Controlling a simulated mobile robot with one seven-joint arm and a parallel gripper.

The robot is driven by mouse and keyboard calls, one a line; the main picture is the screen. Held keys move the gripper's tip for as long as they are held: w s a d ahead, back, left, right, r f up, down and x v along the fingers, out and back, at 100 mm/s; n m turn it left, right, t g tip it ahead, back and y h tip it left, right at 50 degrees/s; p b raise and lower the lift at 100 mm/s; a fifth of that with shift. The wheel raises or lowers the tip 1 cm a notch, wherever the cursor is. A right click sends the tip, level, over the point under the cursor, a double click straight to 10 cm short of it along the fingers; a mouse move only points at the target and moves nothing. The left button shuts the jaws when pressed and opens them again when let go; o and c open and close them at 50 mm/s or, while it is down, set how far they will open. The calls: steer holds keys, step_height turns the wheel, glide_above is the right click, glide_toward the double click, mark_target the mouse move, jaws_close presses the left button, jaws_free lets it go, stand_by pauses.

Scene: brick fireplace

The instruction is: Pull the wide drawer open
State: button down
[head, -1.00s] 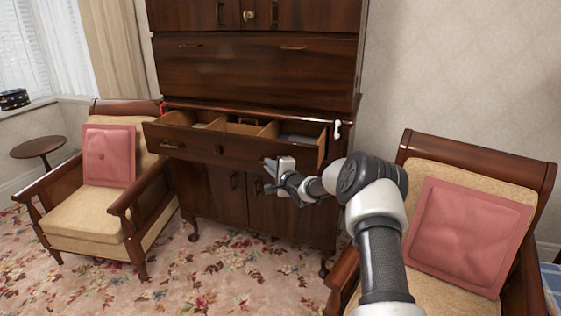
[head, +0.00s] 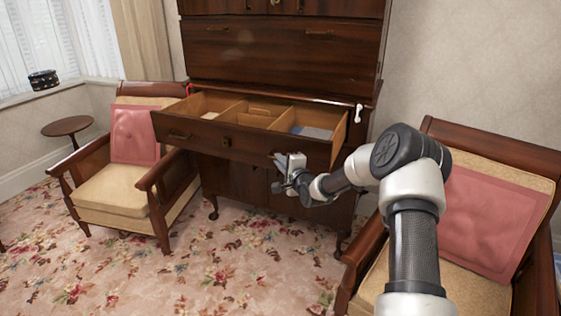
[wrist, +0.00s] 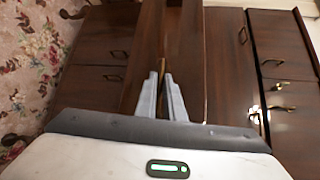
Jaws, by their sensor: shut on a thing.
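The wide drawer (head: 250,147) of the dark wooden cabinet stands pulled out, and its divided inside shows from above. It has a handle near its left end (head: 180,135) and a lock plate in the middle (head: 226,142). My gripper (head: 283,160) is at the right part of the drawer front, shut on the right handle, which its fingers mostly hide. In the wrist view, the two grey fingers of my gripper (wrist: 161,80) come close together against the dark wood, and the handle between them is hard to make out.
An armchair with a pink cushion (head: 135,134) stands left of the cabinet, and another armchair (head: 490,150) is close to my arm on the right. A small round table (head: 67,127) is at the far left. Flowered carpet (head: 230,270) lies clear before the cabinet.

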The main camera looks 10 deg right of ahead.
steer(key=c, duration=1.9)
jaws_free()
steer(key=shift+o, duration=0.2)
steer(key=p+v, duration=0.2)
steer(key=v, duration=1.5)
steer(key=shift+s, duration=0.2)
